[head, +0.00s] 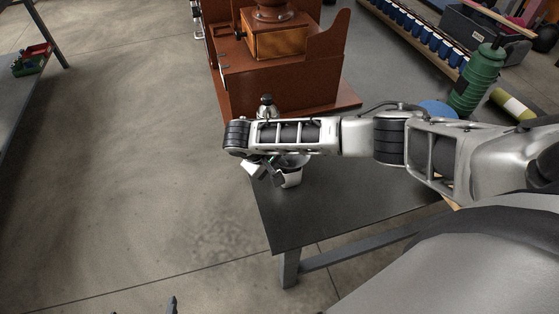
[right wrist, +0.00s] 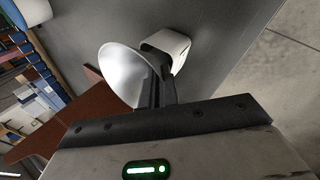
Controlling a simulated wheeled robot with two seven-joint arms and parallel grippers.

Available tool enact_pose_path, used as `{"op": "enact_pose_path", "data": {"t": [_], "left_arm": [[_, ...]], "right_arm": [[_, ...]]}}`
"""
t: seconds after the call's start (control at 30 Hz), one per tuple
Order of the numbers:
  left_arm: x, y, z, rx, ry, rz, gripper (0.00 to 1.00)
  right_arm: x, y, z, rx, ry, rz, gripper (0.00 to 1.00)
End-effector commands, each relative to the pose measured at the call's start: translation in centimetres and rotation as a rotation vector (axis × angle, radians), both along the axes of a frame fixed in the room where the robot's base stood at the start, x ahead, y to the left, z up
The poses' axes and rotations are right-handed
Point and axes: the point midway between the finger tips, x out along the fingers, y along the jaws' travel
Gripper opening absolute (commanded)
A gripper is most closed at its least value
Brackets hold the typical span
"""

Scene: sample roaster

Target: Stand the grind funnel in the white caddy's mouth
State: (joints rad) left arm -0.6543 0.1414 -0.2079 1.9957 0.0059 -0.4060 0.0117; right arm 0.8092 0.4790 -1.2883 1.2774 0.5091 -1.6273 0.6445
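The grind funnel (right wrist: 122,76) is a shiny metal cone, its wide mouth facing my right wrist camera. In the head view the funnel (head: 294,160) shows as a grey disc just below my right forearm, at the top of the white caddy (head: 291,179). My right gripper (right wrist: 156,88) appears shut on the funnel's edge. The caddy (right wrist: 171,46) shows behind the funnel, its dark mouth partly covered. I cannot tell whether the funnel touches it. A small dark tip at the bottom of the head view may be my left gripper (head: 172,304).
The caddy stands on a dark grey table (head: 325,208) near its left edge. A brown wooden grinder stand (head: 285,78) is behind, with a small metal pot (head: 266,106) before it. A green bottle (head: 479,80) and blue cups (head: 432,40) are at right. The table front is clear.

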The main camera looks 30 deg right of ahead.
Motion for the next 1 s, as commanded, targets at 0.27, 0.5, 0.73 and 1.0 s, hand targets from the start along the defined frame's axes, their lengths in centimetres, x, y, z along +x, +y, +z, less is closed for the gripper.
{"op": "enact_pose_path", "data": {"t": [0.27,0.5,0.73,1.0], "left_arm": [[0.0,0.0,-0.6,0.0,0.001,0.0,1.0],[0.0,0.0,-0.6,0.0,0.0,0.0,1.0],[0.0,0.0,-0.6,-0.001,0.0,0.001,1.0],[0.0,-0.2,0.1,-0.006,-0.002,-0.002,1.0]], "right_arm": [[0.0,0.0,-1.0,-0.001,0.001,-0.001,0.0],[0.0,0.0,-1.2,0.0,0.0,0.0,0.28],[0.0,0.0,-1.2,0.0,0.001,-0.001,0.28],[-0.1,1.0,0.5,0.004,-0.001,0.002,0.28]]}}
